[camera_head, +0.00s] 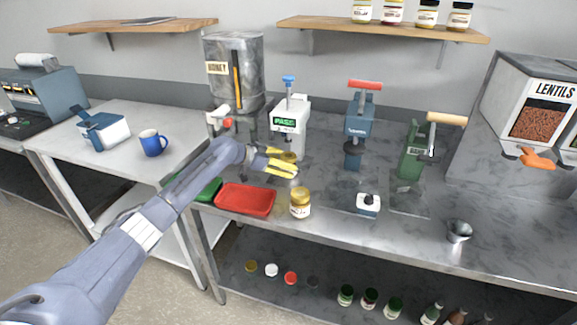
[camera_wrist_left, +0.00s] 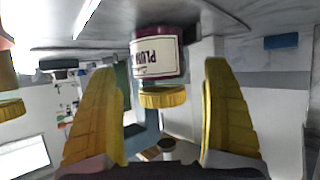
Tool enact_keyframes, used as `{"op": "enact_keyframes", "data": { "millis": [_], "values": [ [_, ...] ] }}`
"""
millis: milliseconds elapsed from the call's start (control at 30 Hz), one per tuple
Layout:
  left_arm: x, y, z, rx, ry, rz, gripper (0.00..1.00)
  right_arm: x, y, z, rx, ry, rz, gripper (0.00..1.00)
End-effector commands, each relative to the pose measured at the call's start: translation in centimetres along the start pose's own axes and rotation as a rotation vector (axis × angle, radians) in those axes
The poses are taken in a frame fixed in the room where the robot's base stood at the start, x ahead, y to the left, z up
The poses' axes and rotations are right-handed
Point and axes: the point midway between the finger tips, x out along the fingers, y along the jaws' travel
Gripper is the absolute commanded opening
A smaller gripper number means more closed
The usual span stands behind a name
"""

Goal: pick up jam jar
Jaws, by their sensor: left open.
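My right gripper is not in view.
A red tray (camera_head: 245,199) and a green tray (camera_head: 205,189) lie under my left arm. A honey dispenser (camera_head: 234,75) stands behind. A blue press (camera_head: 360,127) and a green press (camera_head: 412,152) stand right. A small metal cup (camera_head: 459,231) is near the front edge.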

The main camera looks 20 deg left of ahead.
Motion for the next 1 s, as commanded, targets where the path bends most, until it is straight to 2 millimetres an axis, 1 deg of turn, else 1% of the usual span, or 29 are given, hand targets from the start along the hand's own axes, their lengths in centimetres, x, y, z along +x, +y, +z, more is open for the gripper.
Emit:
{"op": "enact_keyframes", "data": {
  "millis": [100, 200, 500, 567, 1000],
  "values": [
    [1.2, -0.1, 0.0, -0.002, 0.001, -0.001, 0.83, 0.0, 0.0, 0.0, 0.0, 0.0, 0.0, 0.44],
    [1.8, -0.1, 0.0, -0.002, 0.001, -0.001, 0.83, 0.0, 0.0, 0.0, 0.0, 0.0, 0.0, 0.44],
    [2.0, -0.1, 0.1, -0.001, 0.0, -0.001, 0.83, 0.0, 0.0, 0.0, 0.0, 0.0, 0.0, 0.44],
    [2.0, -0.1, 0.1, -0.001, 0.0, -0.001, 0.77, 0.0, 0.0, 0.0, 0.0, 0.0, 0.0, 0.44],
    [2.0, -0.1, 0.1, -0.001, 0.0, -0.001, 0.26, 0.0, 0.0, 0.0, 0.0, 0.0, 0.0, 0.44]
  ]
}}
